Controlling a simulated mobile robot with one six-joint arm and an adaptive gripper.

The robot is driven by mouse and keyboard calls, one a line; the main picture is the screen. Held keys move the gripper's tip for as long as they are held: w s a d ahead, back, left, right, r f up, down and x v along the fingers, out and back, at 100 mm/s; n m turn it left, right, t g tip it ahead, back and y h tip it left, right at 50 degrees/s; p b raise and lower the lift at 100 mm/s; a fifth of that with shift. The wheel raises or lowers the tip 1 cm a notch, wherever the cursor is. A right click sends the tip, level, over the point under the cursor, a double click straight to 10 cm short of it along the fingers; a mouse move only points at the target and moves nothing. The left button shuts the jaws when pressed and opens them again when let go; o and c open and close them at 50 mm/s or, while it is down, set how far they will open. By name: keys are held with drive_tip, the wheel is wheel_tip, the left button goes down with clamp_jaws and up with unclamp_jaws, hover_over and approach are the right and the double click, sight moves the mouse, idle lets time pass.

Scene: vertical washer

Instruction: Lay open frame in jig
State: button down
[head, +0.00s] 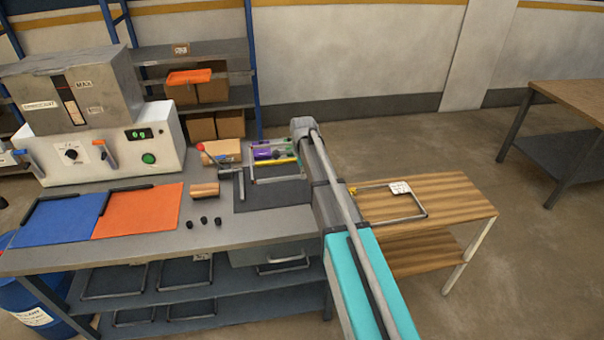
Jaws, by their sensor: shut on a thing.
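My arm reaches from the bottom right over the bench, and its far end is beside the bench's back right corner. My gripper is hidden behind the arm, so its jaws and anything in them cannot be seen. A thin grey open frame (301,172) is at the back of a dark plate (270,198), with purple, green and yellow pieces within its outline. I cannot tell whether it rests on the plate. Another grey frame (424,208) with a white tag lies on the wooden table.
The wooden side table (455,195) stands right of the grey bench (150,240). Blue (60,218) and orange (140,210) sheets, a wooden block (205,190) and several black knobs (204,221) occupy the bench. A white control box (110,150) stands behind. More frames lie on lower shelves.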

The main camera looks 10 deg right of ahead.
sight(302, 198)
drive_tip(key=shift+f+b, duration=4.9)
drive_tip(key=shift+f, duration=0.15)
drive_tip(key=shift+f, duration=0.15)
drive_tip(key=shift+w, duration=0.3)
drive_tip(key=c, duration=0.7)
unclamp_jaws()
wheel_tip(302, 198, up, 8)
drive_tip(key=p, duration=0.7)
drive_tip(key=shift+p, duration=0.35)
drive_tip(key=shift+s+a, duration=0.1)
